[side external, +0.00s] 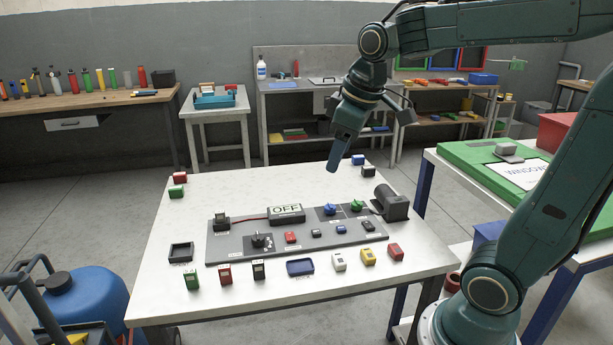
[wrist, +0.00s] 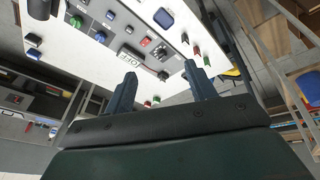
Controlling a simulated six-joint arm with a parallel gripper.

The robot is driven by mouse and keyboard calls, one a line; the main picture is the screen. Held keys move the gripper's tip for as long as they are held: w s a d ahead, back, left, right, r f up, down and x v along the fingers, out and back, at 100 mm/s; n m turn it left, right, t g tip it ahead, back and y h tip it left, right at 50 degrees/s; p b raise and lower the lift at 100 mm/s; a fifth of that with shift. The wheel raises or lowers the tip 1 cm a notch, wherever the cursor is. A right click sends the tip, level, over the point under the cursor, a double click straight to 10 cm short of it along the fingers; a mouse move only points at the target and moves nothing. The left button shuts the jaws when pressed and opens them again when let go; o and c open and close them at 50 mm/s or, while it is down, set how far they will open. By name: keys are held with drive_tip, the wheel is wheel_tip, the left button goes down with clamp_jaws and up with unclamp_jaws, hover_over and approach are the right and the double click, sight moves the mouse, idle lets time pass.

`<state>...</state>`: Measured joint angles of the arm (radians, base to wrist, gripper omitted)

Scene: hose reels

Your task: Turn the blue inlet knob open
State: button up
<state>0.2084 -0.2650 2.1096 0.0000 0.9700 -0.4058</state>
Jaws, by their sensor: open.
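The blue inlet knob (side external: 330,209) sits on a dark plate at the back right of the grey panel (side external: 225,245). A green knob (side external: 357,204) stands just right of it. In the wrist view the blue knob (wrist: 100,37) shows at upper left, with the green knob (wrist: 76,21) beyond it. My gripper (side external: 333,168) is above the back of the table, higher than the blue knob and apart from it. In the wrist view my gripper (wrist: 160,70) has its two fingers spread with nothing between them. The knob's exact turn angle is too small to tell.
An "OFF" display (side external: 286,214) is left of the knobs, and a black cylindrical unit (side external: 391,202) is to the right. Several coloured blocks, a black tray (side external: 181,253) and a blue tray (side external: 300,267) line the front. The white tabletop (side external: 240,188) is mostly clear behind the panel.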

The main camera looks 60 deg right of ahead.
drive_tip(key=w+d+f+n+g, duration=0.1)
drive_tip(key=w+d+f, duration=0.1)
drive_tip(key=w+d, duration=0.45)
drive_tip(key=n+g, duration=0.3)
drive_tip(key=n, duration=0.1)
hover_over(330, 204)
wheel_tip(330, 204, down, 15)
drive_tip(key=shift+r+y, duration=0.2)
drive_tip(key=shift+y, duration=0.2)
wheel_tip(330, 204, down, 14)
drive_tip(key=shift+a+r, duration=0.1)
drive_tip(key=shift+c, duration=0.3)
drive_tip(key=c, duration=0.9)
